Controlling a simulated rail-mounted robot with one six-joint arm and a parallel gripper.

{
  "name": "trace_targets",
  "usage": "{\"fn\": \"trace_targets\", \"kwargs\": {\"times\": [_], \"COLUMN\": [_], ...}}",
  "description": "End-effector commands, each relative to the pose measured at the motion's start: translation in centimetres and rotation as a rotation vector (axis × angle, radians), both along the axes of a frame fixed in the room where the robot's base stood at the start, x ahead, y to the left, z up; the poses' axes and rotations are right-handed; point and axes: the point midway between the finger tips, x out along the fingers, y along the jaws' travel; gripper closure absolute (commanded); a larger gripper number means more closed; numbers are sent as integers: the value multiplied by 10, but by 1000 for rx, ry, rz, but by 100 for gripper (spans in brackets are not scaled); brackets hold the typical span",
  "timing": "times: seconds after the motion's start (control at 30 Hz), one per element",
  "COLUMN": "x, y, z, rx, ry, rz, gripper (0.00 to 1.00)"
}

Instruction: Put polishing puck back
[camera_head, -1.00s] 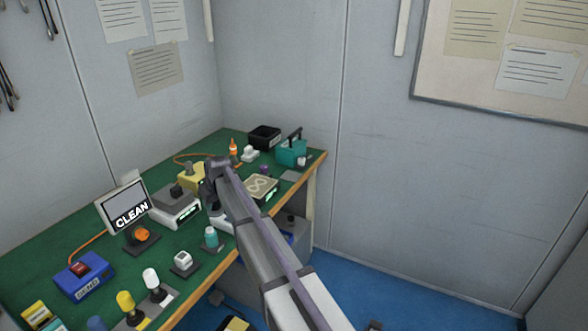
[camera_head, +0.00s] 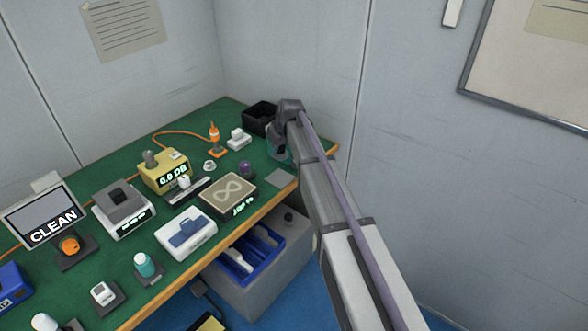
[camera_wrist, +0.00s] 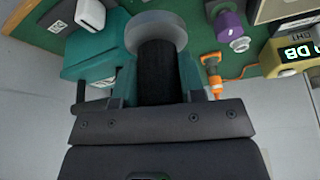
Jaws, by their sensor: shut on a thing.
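My gripper (camera_wrist: 157,75) is shut on a dark cylindrical piece with a pale grey round disc (camera_wrist: 158,28) at its end, which I take for the polishing puck. The disc stands out beyond the teal fingers. In the head view my gripper (camera_head: 287,112) is over the far right corner of the bench, in front of a teal box (camera_head: 273,152) that it partly hides. The held piece cannot be made out there. The polishing pad with an infinity mark (camera_head: 228,192) lies on its black base near the front edge, with nothing on it.
A black open bin (camera_head: 259,120) stands at the back corner. A purple-topped piece (camera_head: 245,168), an orange bottle (camera_head: 214,137) and a yellow meter (camera_head: 164,172) stand left of my gripper. A flat grey square (camera_head: 280,178) lies bare near the front edge. The wall is close behind.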

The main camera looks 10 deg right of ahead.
Motion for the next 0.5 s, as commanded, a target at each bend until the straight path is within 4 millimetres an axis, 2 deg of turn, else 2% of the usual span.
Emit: {"fn": "trace_targets", "kwargs": {"times": [0.17, 0.27, 0.4, 0.5], "x": [0, 0, 0, 0], "y": [0, 0, 0, 0], "z": [-1, -16, -51, -56], "rx": [0, 0, 0, 0], "ry": [0, 0, 0, 0], "rz": [0, 0, 0, -1], "gripper": [100, 100, 100, 100]}}
